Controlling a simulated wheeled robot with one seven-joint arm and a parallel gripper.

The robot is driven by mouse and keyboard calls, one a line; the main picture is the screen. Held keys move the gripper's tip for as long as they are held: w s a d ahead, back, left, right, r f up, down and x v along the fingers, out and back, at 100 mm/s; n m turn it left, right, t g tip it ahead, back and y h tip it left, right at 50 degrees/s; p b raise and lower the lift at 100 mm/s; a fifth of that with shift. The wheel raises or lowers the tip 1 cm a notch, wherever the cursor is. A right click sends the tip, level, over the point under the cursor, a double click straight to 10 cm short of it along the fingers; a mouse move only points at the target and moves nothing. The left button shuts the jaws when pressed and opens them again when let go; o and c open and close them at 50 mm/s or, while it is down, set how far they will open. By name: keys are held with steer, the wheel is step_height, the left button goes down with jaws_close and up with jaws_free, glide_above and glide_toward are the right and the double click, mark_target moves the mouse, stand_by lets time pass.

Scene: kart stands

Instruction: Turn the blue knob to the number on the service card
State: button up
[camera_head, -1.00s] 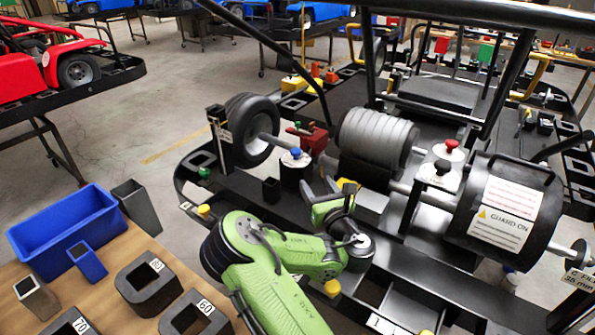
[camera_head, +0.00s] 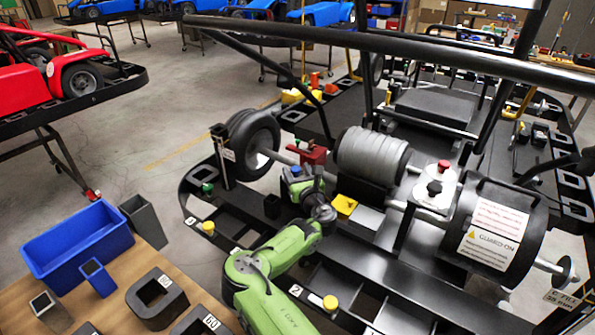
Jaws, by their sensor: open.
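The blue knob (camera_head: 295,170) shows as a small blue patch on the kart stand, just right of the left rear wheel. My gripper (camera_head: 301,181) is at the knob, pointing away from me, and hides most of it and its dial. The gripper is open; its fingers are small and dark, and I cannot tell whether they are around the knob or touch it. I cannot read a number at the knob. I cannot make out which label is the service card.
A red bracket (camera_head: 308,154) stands close behind the knob, with the wheel (camera_head: 252,143) to its left. A grey ribbed cylinder (camera_head: 372,157) and a yellow block (camera_head: 344,205) are to the right. A black guard drum (camera_head: 500,226) stands farther right. A blue bin (camera_head: 76,247) is at left.

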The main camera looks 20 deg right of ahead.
steer(key=c, duration=1)
steer(key=n+y, duration=0.1)
steer(key=y, duration=0.1)
steer(key=n+y+p, duration=0.1)
steer(key=y, duration=0.1)
steer(key=shift+d+r+n, duration=0.1)
steer(key=shift+d+n, duration=0.2)
steer(key=shift+d, duration=0.05)
steer(key=n+g+y, duration=0.1)
steer(key=n+y, duration=0.1)
steer(key=y, duration=0.1)
steer(key=o, duration=1)
